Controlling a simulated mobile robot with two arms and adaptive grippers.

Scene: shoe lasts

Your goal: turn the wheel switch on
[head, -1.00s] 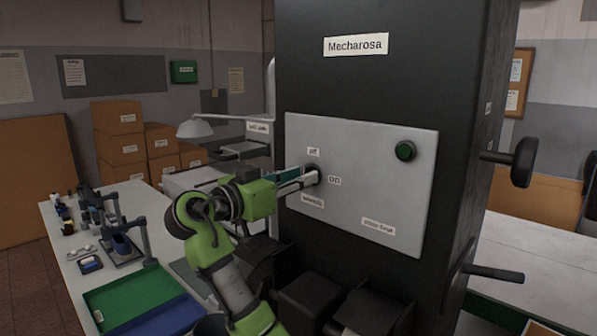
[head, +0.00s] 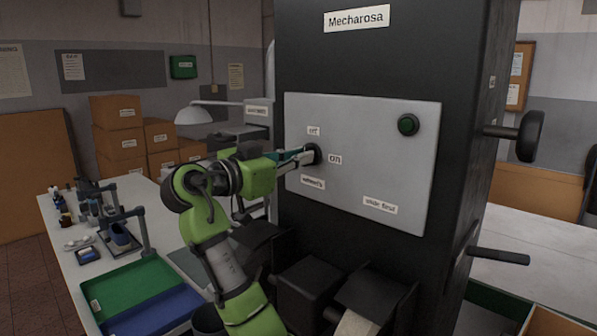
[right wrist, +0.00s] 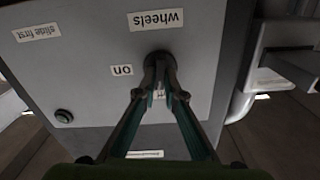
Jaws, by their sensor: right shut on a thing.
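The wheel switch is a small dark round knob (head: 317,153) on the light grey panel (head: 410,165) of the black machine. Labels around it read "off" above, "on" to the right and "wheels" below. My right gripper (head: 308,156), on the green arm, is shut on the knob from the left. In the upside-down right wrist view, the fingertips (right wrist: 160,82) grip the dark knob (right wrist: 158,57) from both sides and partly cover the "off" label. Which way the knob points is hidden by the fingers. My left gripper is not in view.
A green push button (head: 408,125) sits at the panel's upper right, with a "slide first" label (head: 380,205) at the lower right. Black handles (head: 530,137) stick out on the machine's right side. A workbench with green (head: 130,285) and blue trays is at the left.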

